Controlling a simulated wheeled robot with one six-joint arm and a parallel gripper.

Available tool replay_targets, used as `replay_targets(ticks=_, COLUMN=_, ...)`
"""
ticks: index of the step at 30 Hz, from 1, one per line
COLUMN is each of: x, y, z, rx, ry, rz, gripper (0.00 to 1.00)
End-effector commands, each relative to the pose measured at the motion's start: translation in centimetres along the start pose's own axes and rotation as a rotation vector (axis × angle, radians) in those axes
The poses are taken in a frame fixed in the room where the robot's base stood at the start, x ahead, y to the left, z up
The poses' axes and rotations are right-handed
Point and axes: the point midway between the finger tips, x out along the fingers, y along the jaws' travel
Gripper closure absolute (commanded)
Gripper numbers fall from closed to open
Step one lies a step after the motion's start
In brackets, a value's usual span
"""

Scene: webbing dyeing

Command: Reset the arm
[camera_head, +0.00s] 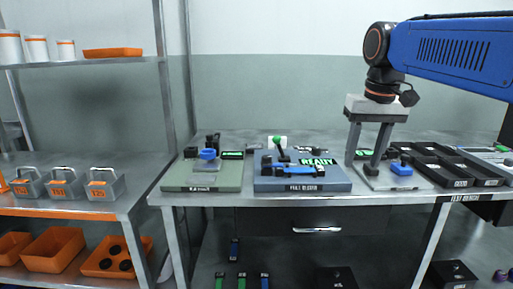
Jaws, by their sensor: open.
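My blue arm (455,52) comes in from the upper right, and my gripper (361,166) hangs from it, pointing down over the right part of the bench. Its two grey fingers are apart, and nothing shows between them. The fingertips are low, close to a light plate with a blue knob (402,168) on it. I cannot tell whether they touch the plate.
A blue-grey device (330,185) with a lit READY display and a green-grey device (173,180) stand on the bench (420,199). Black trays (463,165) lie right of my gripper. A shelf rack (90,210) with labelled metal carriers (65,190) and orange bins (50,252) stands left.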

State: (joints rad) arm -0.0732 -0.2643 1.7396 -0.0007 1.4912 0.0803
Motion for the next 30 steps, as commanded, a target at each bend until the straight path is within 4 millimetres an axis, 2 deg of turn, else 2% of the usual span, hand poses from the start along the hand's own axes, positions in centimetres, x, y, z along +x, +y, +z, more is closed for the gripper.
replay_targets(ticks=1, x=0.8, y=0.3, z=1.7, rx=0.001, ry=0.014, rz=0.0, gripper=0.57)
replay_targets(ticks=11, x=8.0, y=2.0, z=11.1, rx=-0.004, ry=0.109, rz=0.001, gripper=0.57)
replay_targets(ticks=21, x=16.9, y=3.1, z=20.4, rx=-0.01, ry=0.202, rz=0.008, gripper=0.57)
replay_targets(ticks=24, x=18.9, y=3.3, z=22.2, rx=-0.011, ry=0.221, rz=0.01, gripper=0.57)
replay_targets(ticks=30, x=20.8, y=3.5, z=23.7, rx=-0.013, ry=0.239, rz=0.012, gripper=0.57)
